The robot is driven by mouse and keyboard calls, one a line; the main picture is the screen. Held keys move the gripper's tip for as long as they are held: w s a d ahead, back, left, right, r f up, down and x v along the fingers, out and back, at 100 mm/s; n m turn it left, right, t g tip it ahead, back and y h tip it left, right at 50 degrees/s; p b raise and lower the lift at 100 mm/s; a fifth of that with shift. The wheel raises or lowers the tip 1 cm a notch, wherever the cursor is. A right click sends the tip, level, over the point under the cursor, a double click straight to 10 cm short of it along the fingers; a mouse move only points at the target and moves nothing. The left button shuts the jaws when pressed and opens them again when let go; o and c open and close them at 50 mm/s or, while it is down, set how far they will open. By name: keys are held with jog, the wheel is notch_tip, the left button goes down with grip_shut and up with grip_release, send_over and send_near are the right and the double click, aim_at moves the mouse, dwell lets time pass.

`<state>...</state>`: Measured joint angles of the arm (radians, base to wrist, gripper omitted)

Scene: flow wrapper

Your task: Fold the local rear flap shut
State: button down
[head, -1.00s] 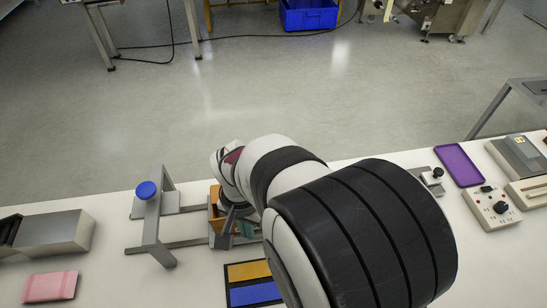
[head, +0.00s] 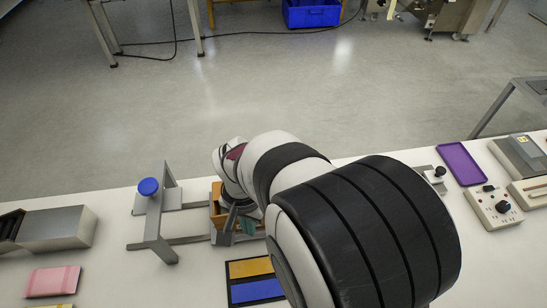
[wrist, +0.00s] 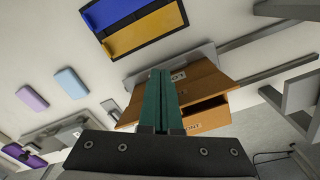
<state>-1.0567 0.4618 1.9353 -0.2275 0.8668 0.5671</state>
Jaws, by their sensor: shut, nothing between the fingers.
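The brown cardboard carton (wrist: 205,84) fills the middle of the wrist view, with panels or flaps standing out at different angles and printed labels on it. One label near the lower edge ends in "ONT"; the other is partly covered by my fingers. In the head view the carton (head: 216,198) shows only in part behind my arm. My gripper (wrist: 161,74) has its two green fingers shut together with nothing between them. They lie across the carton in the wrist view; whether they touch a flap I cannot tell. I cannot tell which flap is the rear one.
A grey metal frame with a blue knob (head: 148,187) stands left of the carton, its rails running toward it. A black tray with yellow and blue sections (head: 253,268) lies in front. A purple tray (head: 461,164) and a control box (head: 493,209) sit at the right.

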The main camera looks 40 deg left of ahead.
dwell(0.5)
jog(key=shift+w+a, duration=1.3)
jog(key=r, duration=0.3)
jog(key=shift+s+d+r, duration=0.3)
jog(key=shift+s+d, duration=0.05)
jog(key=shift+s, duration=0.05)
